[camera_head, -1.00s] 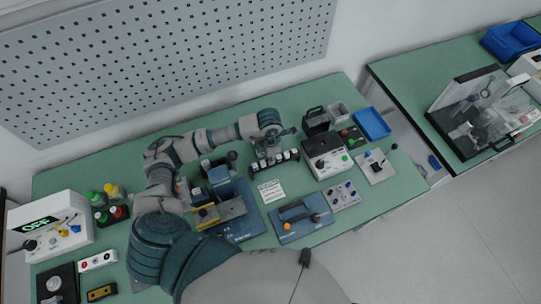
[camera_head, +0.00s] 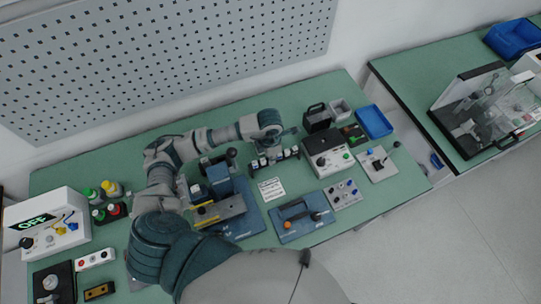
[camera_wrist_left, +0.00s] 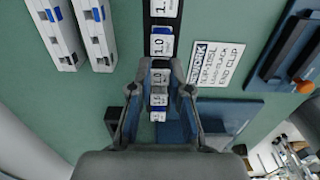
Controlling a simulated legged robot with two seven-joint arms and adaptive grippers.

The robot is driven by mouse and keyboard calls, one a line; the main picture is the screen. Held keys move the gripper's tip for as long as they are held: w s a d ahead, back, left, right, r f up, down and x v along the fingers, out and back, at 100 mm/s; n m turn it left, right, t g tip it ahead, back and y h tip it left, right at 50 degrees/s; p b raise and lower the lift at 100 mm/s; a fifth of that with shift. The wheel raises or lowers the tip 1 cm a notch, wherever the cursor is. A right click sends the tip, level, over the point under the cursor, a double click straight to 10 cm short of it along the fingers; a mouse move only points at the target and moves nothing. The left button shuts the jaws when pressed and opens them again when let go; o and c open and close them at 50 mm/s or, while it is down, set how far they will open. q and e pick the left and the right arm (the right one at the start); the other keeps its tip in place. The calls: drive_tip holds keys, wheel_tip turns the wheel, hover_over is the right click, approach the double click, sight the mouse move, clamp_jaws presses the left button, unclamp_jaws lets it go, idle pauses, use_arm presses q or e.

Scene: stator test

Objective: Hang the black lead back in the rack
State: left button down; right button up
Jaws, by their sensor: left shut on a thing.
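My left gripper (camera_head: 272,150) is over the black rack (camera_head: 284,161) at the back middle of the near table. The rack holds a row of white-topped pieces. I cannot make out a black lead for certain in either view. My right gripper is out of view.
A white box with an OFF display (camera_head: 57,226) stands far left, beside several small bottles. A blue fixture (camera_head: 222,197) is left of the rack. A white card (camera_head: 271,188) lies in front. A black-and-white box (camera_head: 328,156) stands to the right.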

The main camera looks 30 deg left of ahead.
use_arm(q)
drive_tip(key=c, duration=1)
unclamp_jaws()
wheel_tip(320, 180, up, 12)
drive_tip(key=shift+a+f, duration=0.1)
